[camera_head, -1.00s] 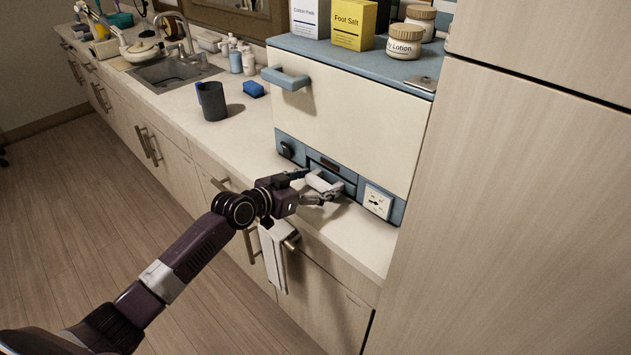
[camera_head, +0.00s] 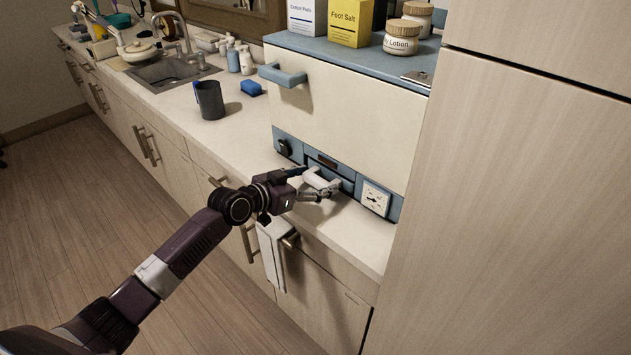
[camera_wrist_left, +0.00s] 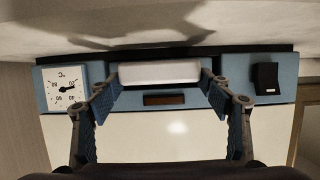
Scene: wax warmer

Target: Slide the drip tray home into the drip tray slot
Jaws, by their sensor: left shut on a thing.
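The wax warmer (camera_head: 350,110) is a cream box with a blue lower front panel. The drip tray (camera_head: 314,180) shows as a pale block low at that panel, under a small dark display. In the left wrist view the white drip tray (camera_wrist_left: 160,72) lies between the fingers of my left gripper (camera_wrist_left: 160,88). In the head view my left gripper (camera_head: 318,185) is shut on the tray at the panel front. The drip tray slot is mostly hidden behind the tray and fingers, so I cannot tell how deep the tray sits. My right gripper is not in view.
A dial (camera_head: 375,198) and a dark switch (camera_head: 284,147) flank the tray on the panel. A tall wooden cabinet (camera_head: 510,180) stands close on the right. A dark cup (camera_head: 210,100) and a blue sponge (camera_head: 251,88) stand left on the counter. A towel (camera_head: 272,255) hangs below.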

